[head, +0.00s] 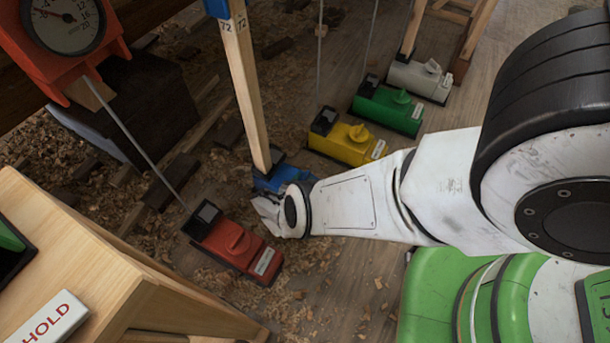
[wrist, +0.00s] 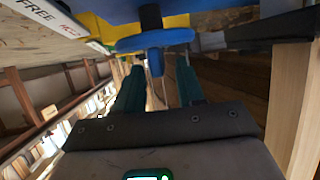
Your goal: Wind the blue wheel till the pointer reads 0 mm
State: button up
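The blue wheel (wrist: 172,38) shows at the top of the wrist view, on a blue box with a dark shaft or hub in front of it. My gripper (wrist: 158,68) has two teal fingers standing apart, with a gap between them, and their tips lie just below the wheel in the picture. I cannot tell whether they touch it. In the head view the blue box (head: 282,178) sits at the foot of a wooden post, partly hidden by my arm, and its wheel cannot be made out. No pointer for the blue box is readable.
Yellow (head: 348,143), green (head: 388,107) and grey (head: 420,78) boxes stand behind. A red-framed dial (head: 64,22) is at upper left. A wooden stand marked HOLD (head: 120,262) fills the lower left. Wood shavings cover the floor.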

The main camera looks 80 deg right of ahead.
jog(key=p+v, duration=0.3)
jog(key=v, duration=0.5)
jog(key=shift+a, duration=0.2)
jog(key=shift+r, duration=0.1)
